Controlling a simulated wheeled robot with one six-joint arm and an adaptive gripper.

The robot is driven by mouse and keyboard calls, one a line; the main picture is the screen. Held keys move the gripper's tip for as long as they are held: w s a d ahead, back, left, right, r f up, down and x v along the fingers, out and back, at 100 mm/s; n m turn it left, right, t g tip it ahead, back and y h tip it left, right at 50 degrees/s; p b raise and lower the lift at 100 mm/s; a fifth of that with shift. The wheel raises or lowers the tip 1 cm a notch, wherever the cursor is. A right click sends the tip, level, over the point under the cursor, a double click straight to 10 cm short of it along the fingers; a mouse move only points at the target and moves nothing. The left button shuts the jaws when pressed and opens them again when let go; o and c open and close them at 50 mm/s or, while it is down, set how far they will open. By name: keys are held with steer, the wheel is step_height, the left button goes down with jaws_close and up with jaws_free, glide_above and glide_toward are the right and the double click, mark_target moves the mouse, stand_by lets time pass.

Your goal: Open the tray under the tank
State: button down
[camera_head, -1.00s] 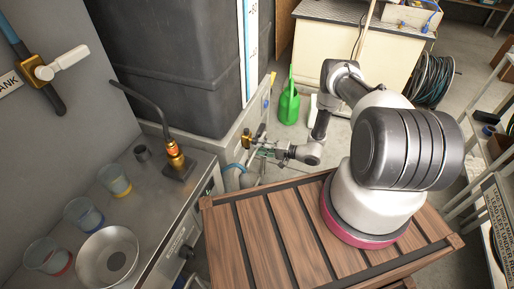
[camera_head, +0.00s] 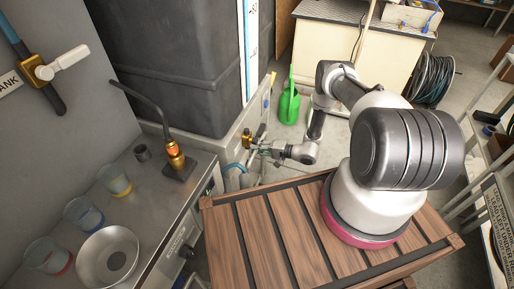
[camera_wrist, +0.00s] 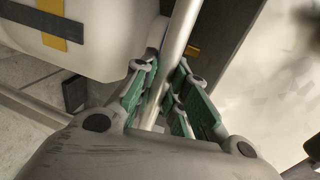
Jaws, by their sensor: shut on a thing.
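The tank (camera_head: 165,75) is a large dark grey container standing on a pale base (camera_head: 226,150) at the upper left of the head view. My gripper (camera_head: 259,150) is low beside the front of this base. In the wrist view my gripper (camera_wrist: 166,98) has its green-padded fingers closed around a pale round bar (camera_wrist: 178,48), which looks like a handle. The bar runs up between the fingers. The tray itself cannot be told apart from the base in the head view, and my gripper hides part of that area.
A steel counter (camera_head: 150,215) with cups and a metal bowl (camera_head: 92,262) is at the left. A green watering can (camera_head: 289,106) stands on the floor beyond my gripper. A slatted wooden top (camera_head: 270,235) lies under my arm. A white container (camera_wrist: 85,35) is close by.

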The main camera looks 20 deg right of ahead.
steer(key=f+v, duration=0.3)
steer(key=v, duration=1.5)
steer(key=s+d+f+v, duration=0.1)
steer(key=f+v, duration=0.3)
steer(key=v, duration=1.5)
steer(key=shift+d, duration=0.15)
steer(key=shift+s+f, duration=0.1)
steer(key=shift+f, duration=0.05)
steer(key=c, duration=1.4)
jaws_free()
steer(key=v, duration=1.2)
